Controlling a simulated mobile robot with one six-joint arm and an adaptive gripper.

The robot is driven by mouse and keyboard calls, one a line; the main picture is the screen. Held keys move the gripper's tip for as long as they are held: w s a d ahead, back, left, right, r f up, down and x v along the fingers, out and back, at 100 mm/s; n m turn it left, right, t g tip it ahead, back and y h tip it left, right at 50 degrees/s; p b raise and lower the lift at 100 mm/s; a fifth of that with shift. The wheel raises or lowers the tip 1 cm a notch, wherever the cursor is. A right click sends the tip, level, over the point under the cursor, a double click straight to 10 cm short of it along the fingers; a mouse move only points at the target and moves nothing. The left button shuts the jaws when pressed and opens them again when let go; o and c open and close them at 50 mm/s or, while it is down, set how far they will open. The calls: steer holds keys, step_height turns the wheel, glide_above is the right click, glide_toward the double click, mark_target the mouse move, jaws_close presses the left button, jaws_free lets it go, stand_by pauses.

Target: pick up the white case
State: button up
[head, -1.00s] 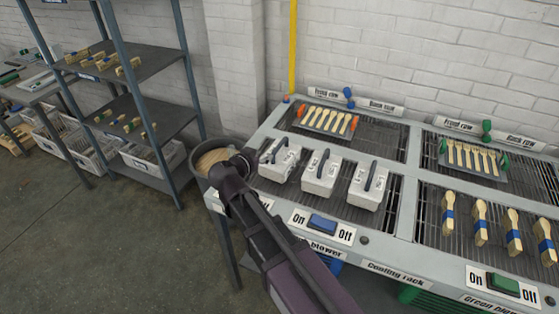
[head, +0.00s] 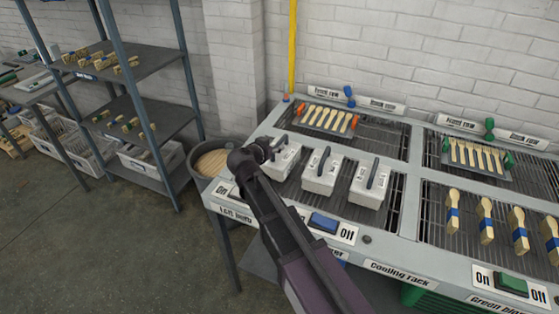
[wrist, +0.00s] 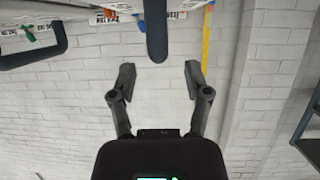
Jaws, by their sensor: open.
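Three white cases with dark upright handles stand in a row on the left cooling rack: a left one (head: 284,164), a middle one (head: 320,180) and a right one (head: 366,192). My gripper (head: 268,149) is at the left case, by its handle, and partly hides that case. In the wrist view my gripper (wrist: 159,69) is open, with nothing between its fingers. A dark handle (wrist: 156,30) lines up with the gap, just above the fingertips in the picture. Another dark handle (wrist: 60,38) shows at the left. Contact cannot be told.
Wooden spoons (head: 325,118) lie on a tray behind the cases. A blue switch (head: 324,222) is on the table's front edge. A round bin (head: 211,162) stands left of the table, and a metal shelf (head: 145,60) stands farther left. More spoons (head: 485,220) are on the right rack.

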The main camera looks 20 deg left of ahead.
mark_target(278, 143)
steer(key=shift+b+x, duration=1)
steer(key=shift+x, duration=1.6)
jaws_close()
